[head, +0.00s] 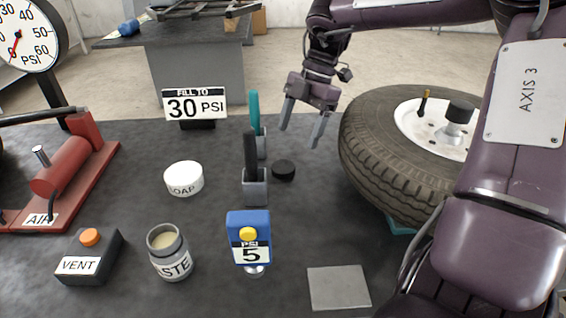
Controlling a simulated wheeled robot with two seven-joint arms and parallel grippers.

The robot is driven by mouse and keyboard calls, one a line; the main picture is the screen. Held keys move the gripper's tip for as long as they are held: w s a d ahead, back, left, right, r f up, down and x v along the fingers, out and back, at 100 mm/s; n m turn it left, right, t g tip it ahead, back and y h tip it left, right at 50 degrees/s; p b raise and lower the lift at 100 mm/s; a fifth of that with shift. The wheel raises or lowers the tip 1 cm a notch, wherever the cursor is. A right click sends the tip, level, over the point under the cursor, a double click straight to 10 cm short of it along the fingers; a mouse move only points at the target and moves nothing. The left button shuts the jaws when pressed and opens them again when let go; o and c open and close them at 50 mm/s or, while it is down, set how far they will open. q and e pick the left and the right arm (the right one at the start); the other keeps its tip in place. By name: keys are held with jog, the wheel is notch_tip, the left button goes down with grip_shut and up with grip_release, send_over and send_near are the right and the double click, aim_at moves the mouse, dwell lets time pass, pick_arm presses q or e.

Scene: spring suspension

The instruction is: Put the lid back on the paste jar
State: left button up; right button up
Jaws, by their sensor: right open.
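The paste jar (171,257) stands open on the dark bench at the lower left, a grey jar with pale paste showing at its mouth. A small black disc (283,170) lies flat on the bench near the middle; it could be the jar's lid, but I cannot be sure. My right gripper (299,138) is open and empty, fingers pointing down, above the bench just behind and right of the black disc. My left gripper does not show.
Two tool holders (255,187) stand left of the disc. A tyre (385,150) fills the right; a flat grey plate (338,288) lies in front.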

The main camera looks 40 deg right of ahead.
aim_at(284, 166)
jog(key=shift+x, duration=1.2)
jog(key=shift+w+f, duration=0.15)
jog(key=shift+f, duration=0.05)
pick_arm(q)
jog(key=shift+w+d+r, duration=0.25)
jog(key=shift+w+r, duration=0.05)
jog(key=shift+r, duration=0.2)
pick_arm(e)
jog(key=shift+a+f, duration=0.15)
jog(key=shift+f, duration=0.2)
jog(key=b+x, duration=0.1)
jog(key=x, duration=0.2)
jog(key=shift+w+a+f, duration=0.15)
jog(key=shift+a+f, duration=0.1)
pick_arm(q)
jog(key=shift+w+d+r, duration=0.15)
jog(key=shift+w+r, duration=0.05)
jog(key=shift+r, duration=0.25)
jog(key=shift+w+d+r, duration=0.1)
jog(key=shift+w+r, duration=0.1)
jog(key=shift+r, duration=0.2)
pick_arm(e)
jog(key=shift+a+f, duration=0.15)
jog(key=shift+f, duration=0.15)
